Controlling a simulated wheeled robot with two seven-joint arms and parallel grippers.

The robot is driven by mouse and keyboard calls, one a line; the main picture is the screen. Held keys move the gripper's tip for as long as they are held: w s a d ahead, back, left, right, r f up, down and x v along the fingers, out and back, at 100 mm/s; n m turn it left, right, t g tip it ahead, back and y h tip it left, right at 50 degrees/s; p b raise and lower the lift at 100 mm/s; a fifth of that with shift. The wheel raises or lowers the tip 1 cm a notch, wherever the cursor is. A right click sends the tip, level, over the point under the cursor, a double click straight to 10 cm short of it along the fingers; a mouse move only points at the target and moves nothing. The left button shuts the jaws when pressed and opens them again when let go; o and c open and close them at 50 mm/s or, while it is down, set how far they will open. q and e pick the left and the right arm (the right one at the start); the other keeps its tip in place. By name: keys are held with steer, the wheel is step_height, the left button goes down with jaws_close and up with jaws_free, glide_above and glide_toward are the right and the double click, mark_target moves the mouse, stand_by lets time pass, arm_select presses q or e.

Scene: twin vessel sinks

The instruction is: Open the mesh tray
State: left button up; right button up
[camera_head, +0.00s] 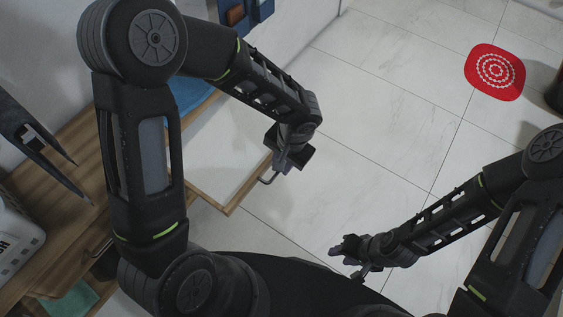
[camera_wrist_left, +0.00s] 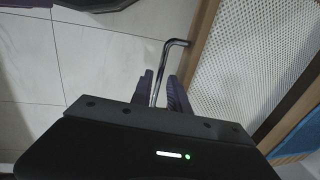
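The mesh tray (camera_head: 222,143) is a wood-framed drawer with a pale bottom, standing out from the wooden cabinet in the head view. In the left wrist view its white perforated bottom (camera_wrist_left: 243,62) and wooden rim show on the right. A bent metal handle (camera_wrist_left: 172,43) sticks out from its front. My left gripper (camera_wrist_left: 161,80) has its two dark fingers close around the handle's bar. In the head view this gripper (camera_head: 283,165) is at the tray's front edge, partly hidden by its own wrist. My right gripper (camera_head: 340,252) hangs low over the floor, away from the tray; its finger gap is unclear.
The wooden counter (camera_head: 75,150) runs along the left, with a white basket (camera_head: 15,240) on it. A blue cloth-like item (camera_head: 190,92) lies behind my left arm. A red round-cornered mat (camera_head: 495,72) lies on the tiled floor, which is largely clear.

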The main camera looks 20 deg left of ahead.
arm_select(q)
steer(key=shift+o, duration=0.8)
step_height(320, 180, up, 8)
steer(key=d+p, duration=0.1)
steer(key=shift+s+d+f, duration=0.15)
steer(key=shift+s+d, duration=0.05)
